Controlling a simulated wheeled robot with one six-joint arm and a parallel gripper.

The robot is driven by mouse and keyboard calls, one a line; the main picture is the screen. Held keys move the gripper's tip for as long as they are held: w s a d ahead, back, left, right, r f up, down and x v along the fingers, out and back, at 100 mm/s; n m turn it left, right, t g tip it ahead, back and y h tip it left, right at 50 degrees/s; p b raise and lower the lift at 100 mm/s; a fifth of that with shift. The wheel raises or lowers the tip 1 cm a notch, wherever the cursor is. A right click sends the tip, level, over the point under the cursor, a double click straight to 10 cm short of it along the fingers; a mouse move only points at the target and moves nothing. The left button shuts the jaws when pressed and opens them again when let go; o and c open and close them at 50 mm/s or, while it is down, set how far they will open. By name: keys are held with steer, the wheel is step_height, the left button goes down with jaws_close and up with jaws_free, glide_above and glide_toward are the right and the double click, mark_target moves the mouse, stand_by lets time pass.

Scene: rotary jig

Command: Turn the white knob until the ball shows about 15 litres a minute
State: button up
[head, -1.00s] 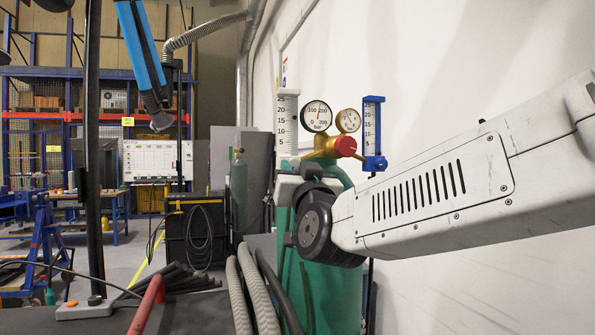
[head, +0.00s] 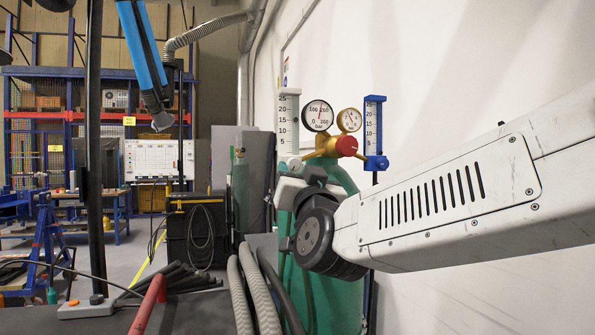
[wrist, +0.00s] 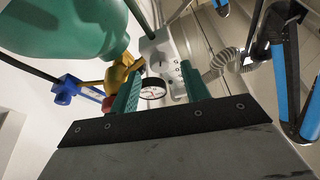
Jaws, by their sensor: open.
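The white flowmeter (head: 289,122) stands upright left of the dial gauges, with a scale marked up to 25. I cannot make out its ball. In the wrist view a white flowmeter body (wrist: 158,48) lies beyond my fingertips, with the knob not clearly distinguishable. My gripper (wrist: 160,70) is open, its two green fingers apart, with nothing visibly held between them.
A blue flowmeter (head: 374,130) stands right of the red regulator knob (head: 346,146) and the gold regulator (head: 322,148). The green cylinder (head: 336,290) is below, with a white wall to the right. Grey hoses (head: 250,285) run at the left. A dial gauge (wrist: 152,89) shows between my fingers.

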steer(key=v, duration=0.5)
steer(key=shift+s+d+f, duration=0.1)
steer(key=shift+s+f, duration=0.05)
steer(key=shift+s, duration=0.1)
steer(key=s+d+f+n+g, duration=0.1)
steer(key=s+d+f+g, duration=0.2)
steer(key=d+f+g, duration=0.4)
steer(key=s+d+f+n+g, duration=0.2)
steer(key=s+d+f+g, duration=0.25)
steer(key=f, duration=0.55)
steer(key=s+d+f+m+g+h, duration=0.1)
steer(key=s+d+f+g, duration=0.3)
steer(key=s, duration=0.5)
steer(key=s+d+f+m+g+h, duration=0.1)
steer(key=s+d+f+g+h, duration=0.2)
steer(key=s+d+f+g, duration=0.2)
steer(key=s+d, duration=0.3)
steer(key=s, duration=0.2)
steer(key=shift+s+f+m, duration=0.25)
steer(key=shift+f+m, duration=0.1)
steer(key=shift+m, duration=0.05)
